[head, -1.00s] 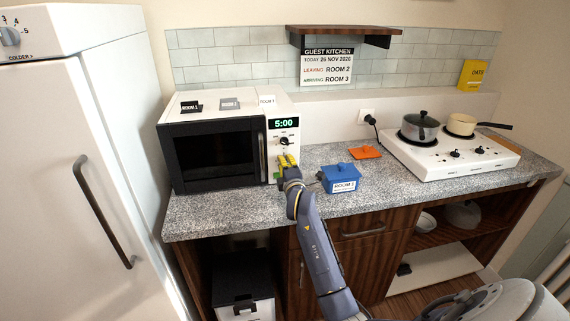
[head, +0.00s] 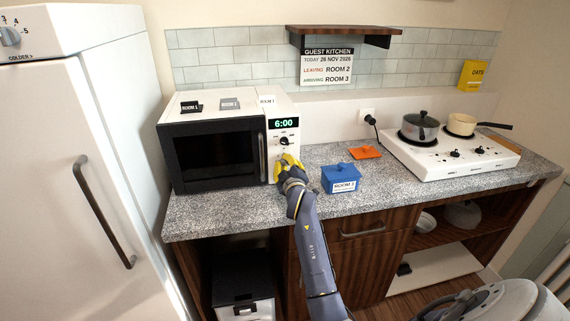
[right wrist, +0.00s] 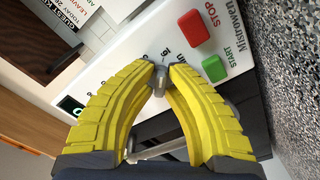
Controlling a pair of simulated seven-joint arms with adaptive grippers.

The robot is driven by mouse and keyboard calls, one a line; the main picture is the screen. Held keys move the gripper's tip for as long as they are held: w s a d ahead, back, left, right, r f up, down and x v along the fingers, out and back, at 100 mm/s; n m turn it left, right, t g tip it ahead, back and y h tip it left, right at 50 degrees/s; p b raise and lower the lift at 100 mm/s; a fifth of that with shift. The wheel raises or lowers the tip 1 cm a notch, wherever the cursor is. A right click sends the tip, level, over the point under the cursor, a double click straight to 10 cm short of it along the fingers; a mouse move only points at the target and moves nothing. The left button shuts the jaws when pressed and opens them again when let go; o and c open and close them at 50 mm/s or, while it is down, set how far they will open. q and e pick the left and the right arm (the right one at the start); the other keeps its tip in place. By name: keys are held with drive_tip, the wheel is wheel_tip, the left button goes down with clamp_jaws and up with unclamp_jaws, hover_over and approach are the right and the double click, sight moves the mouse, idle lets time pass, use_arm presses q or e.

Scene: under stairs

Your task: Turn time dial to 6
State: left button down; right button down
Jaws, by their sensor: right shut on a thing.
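The microwave (head: 215,150) stands on the counter beside the fridge, and its display (head: 284,123) reads 6:00. My right gripper (head: 288,160) is at the lower part of its control panel. In the right wrist view, the yellow fingertips (right wrist: 160,72) are shut on a small grey dial (right wrist: 158,84) with printed numbers around it. In the head view this dial is hidden behind the gripper. Another knob (head: 284,141) shows just above the gripper. The red STOP button (right wrist: 194,28) and green START button (right wrist: 214,68) are beside the fingers, untouched. My left gripper is not in view.
A blue box (head: 341,179) labelled with a room number sits right of the gripper. An orange lid (head: 365,152) lies behind it. A hob (head: 450,155) with two pots is farther right. Room cards lie on the microwave top. The fridge (head: 75,170) stands left.

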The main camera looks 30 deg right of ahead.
drive_tip(key=shift+a+m, duration=0.1)
drive_tip(key=shift+m, duration=0.3)
drive_tip(key=c, duration=1.5)
unclamp_jaws()
drive_tip(key=v, duration=1.2)
drive_tip(key=shift+r, duration=0.1)
